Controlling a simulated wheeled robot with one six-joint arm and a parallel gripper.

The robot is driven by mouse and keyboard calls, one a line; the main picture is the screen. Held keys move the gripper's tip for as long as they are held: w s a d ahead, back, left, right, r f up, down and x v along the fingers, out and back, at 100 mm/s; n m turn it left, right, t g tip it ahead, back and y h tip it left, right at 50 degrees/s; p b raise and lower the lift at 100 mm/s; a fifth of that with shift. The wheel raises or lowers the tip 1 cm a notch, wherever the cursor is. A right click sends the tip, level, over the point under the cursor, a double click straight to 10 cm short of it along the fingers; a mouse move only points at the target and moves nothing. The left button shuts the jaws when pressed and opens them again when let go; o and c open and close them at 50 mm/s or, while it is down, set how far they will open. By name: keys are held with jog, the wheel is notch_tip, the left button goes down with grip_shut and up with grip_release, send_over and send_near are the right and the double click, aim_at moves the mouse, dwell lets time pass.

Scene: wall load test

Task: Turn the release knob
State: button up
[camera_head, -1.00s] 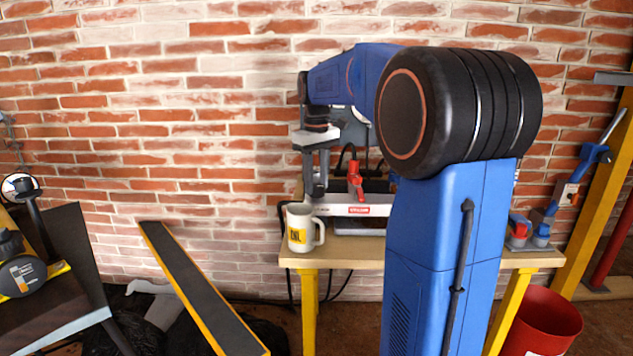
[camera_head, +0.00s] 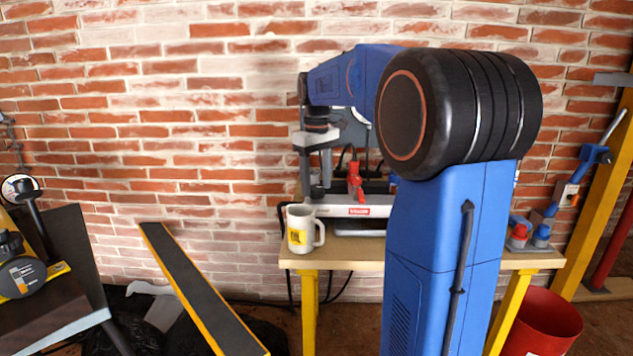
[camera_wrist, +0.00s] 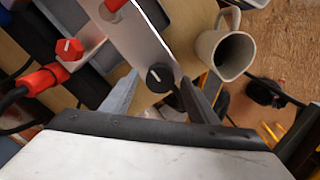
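A round black knob (camera_wrist: 159,76) with a white pointer line sits on a pale metal bar (camera_wrist: 142,38) in the wrist view. My gripper (camera_wrist: 160,82) is open, with one finger on each side of this knob; I cannot tell whether they touch it. In the head view my gripper (camera_head: 316,184) points down over the left end of the pale bar (camera_head: 375,211) on the bench. A red faceted knob (camera_wrist: 68,49) with a white mark lies to the left in the wrist view, apart from the fingers. Which knob is the release knob is not labelled.
A white mug (camera_head: 300,229) stands close to the bar's left end and also shows in the wrist view (camera_wrist: 231,52). A red part (camera_head: 355,182) rises behind the bar. The wooden bench (camera_head: 345,255) stands against the brick wall. A red bucket (camera_head: 542,325) is at lower right.

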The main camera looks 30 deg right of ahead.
aim_at(316, 187)
jog(key=shift+r, duration=0.1)
notch_tip(316, 187, up, 17)
dwell(0.6)
jog(key=shift+r, duration=0.1)
dwell(0.3)
jog(key=s+a+f+t, duration=0.1)
jog(key=s+a+f, duration=0.4)
jog(key=s+f, duration=0.5)
jog(key=s+a+f+m+t, duration=0.1)
jog(key=s+a+f, duration=0.4)
jog(key=s+f, duration=0.5)
jog(key=s+a+f+m+t, duration=0.1)
jog(key=s+a+f, duration=0.4)
jog(key=s+f, duration=0.5)
jog(key=shift+a+f+t, duration=0.4)
jog(key=shift+f+t, duration=0.25)
jog(key=shift+t, duration=0.25)
